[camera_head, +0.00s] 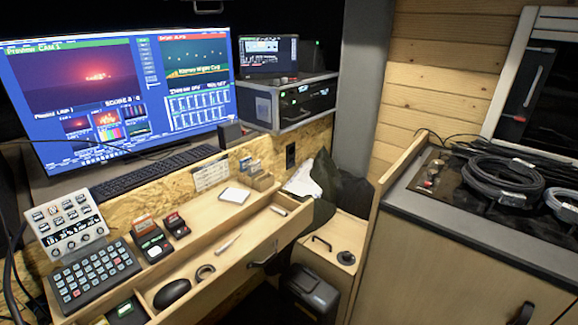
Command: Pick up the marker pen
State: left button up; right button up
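A slim white pen (227,243), which looks like the marker pen, lies in the open wooden drawer (255,240) below the desk. It lies at a slant near the middle of the drawer, between a ring-shaped roll (205,272) and a short pale cylinder (278,209) at the far right end. The short cylinder is too small to identify. Nothing touches the pen. Neither of my grippers is in view.
A dark mouse (172,293) lies in the drawer's near end. On the desk are a keypad (92,275), a control panel (69,225), small card cases (153,243) and a notepad (235,195). A black bin (309,292) stands right of the drawer. Coiled cables (502,175) lie on the right counter.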

aim_at(272, 208)
jog(key=i+l+u, duration=0.1)
jog(key=i, duration=0.3)
jog(key=i+l+u, duration=0.1)
jog(key=i, duration=0.25)
jog(key=k+l, duration=0.2)
jog(key=l, duration=0.2)
jog(key=k+l+z, duration=0.1)
jog(key=l, duration=0.25)
jog(key=k+l, duration=0.25)
jog(key=l, duration=0.2)
